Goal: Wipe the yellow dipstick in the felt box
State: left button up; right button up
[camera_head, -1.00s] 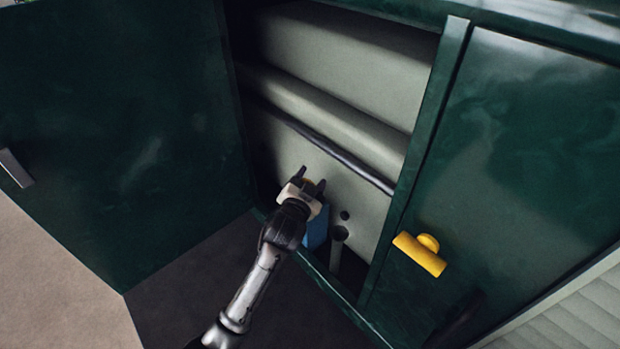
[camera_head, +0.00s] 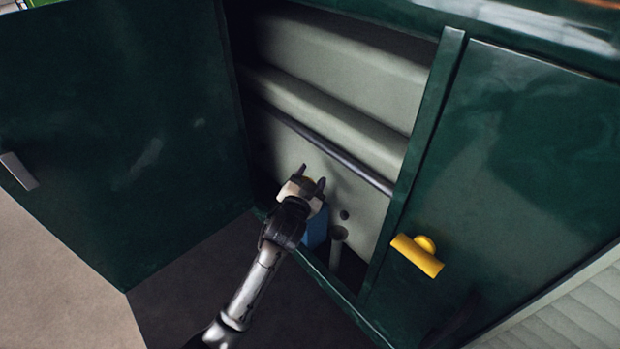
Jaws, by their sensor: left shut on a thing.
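My left gripper (camera_head: 311,184) is inside the open green cabinet, above a blue box (camera_head: 316,228) low in the opening. A small bit of yellow shows between its fingers, which are shut on it; this looks like the dipstick (camera_head: 308,180), mostly hidden by the gripper. The gripper covers the top of the blue box, which may be the felt box, so I cannot tell whether the dipstick is in it. My right gripper is not in view.
A grey upright tube (camera_head: 337,246) stands just right of the blue box. The open green door (camera_head: 120,140) is at left. A closed green panel (camera_head: 520,170) with a yellow handle (camera_head: 417,255) is at right. A dark pipe (camera_head: 330,148) crosses the cabinet's inside.

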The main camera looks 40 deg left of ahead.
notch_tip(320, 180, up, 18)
jog(key=p, duration=1.7)
jog(key=shift+p, duration=0.3)
dwell(0.3)
